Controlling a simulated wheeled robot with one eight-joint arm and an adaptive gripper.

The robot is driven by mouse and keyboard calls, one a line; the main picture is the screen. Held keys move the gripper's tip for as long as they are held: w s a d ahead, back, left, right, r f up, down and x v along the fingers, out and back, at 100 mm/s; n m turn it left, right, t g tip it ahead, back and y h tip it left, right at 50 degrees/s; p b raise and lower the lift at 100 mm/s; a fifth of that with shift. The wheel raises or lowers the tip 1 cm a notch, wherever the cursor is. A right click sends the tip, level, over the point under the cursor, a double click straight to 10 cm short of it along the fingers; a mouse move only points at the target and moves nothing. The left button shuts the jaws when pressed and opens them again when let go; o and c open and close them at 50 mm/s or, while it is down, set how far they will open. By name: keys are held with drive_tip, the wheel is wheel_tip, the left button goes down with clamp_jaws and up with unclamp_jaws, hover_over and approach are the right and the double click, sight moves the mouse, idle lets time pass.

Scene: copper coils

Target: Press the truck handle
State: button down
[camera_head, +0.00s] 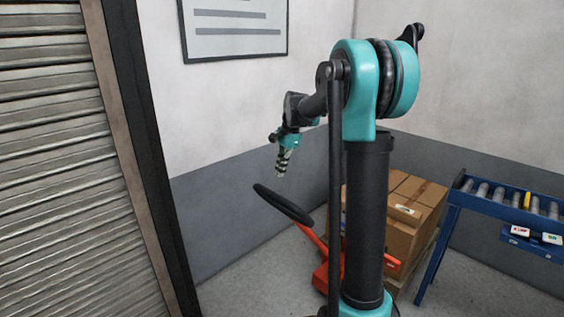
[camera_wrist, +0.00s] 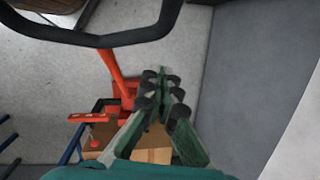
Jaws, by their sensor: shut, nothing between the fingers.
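The truck handle (camera_head: 283,205) is a black loop on top of an orange pallet truck (camera_head: 322,277) in the head view. In the wrist view the handle (camera_wrist: 95,40) crosses the upper left, with the orange shaft (camera_wrist: 117,72) running down from it. My gripper (camera_head: 281,173) hangs above the handle, fingers pointing down, and looks apart from it. In the wrist view my gripper (camera_wrist: 162,75) is shut and empty, to the right of the shaft. My arm hides part of the truck.
Cardboard boxes (camera_head: 411,187) are stacked on a pallet behind the truck. A blue roller conveyor (camera_head: 449,222) stands at the right. A shutter door (camera_head: 60,170) is at the left, and grey walls close in behind. Bare floor (camera_head: 245,292) lies left of the truck.

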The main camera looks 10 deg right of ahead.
drive_tip(key=s+a+f, duration=0.1)
drive_tip(key=a+f, duration=0.2)
drive_tip(key=f, duration=0.2)
drive_tip(key=shift+s+a+f, duration=0.15)
drive_tip(key=shift+a+f, duration=0.2)
drive_tip(key=shift+a, duration=0.05)
